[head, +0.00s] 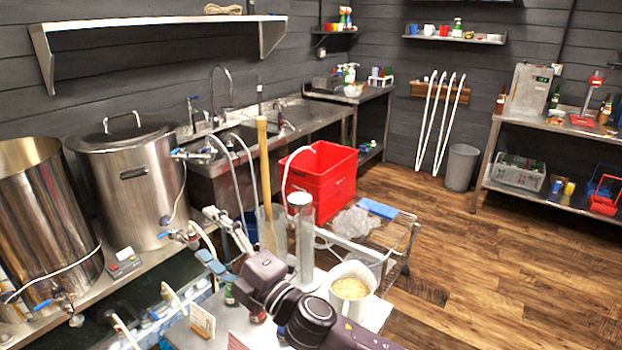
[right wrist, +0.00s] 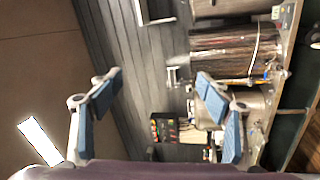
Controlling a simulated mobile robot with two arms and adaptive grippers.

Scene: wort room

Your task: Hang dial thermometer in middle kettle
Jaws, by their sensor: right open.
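The open steel kettle (head: 38,220) at the left of the head view appears to be the middle one. In the right wrist view it lies sideways between two others, with its wall (right wrist: 225,48) showing. I cannot make out the dial thermometer in either view. My right gripper (head: 206,236) is open, with nothing visible between its blue-padded fingers. It is in front of the lidded kettle (head: 132,185), to its lower right in the picture. The right wrist view also shows the gripper (right wrist: 160,78) spread wide. My left gripper is not in view.
A small table near me holds a mug (head: 351,288), a clear cylinder (head: 301,245) and a small card (head: 202,321). A red crate (head: 322,183) and a wire cart (head: 398,238) stand behind. A wall shelf (head: 160,25) hangs above the kettles. The wooden floor at right is clear.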

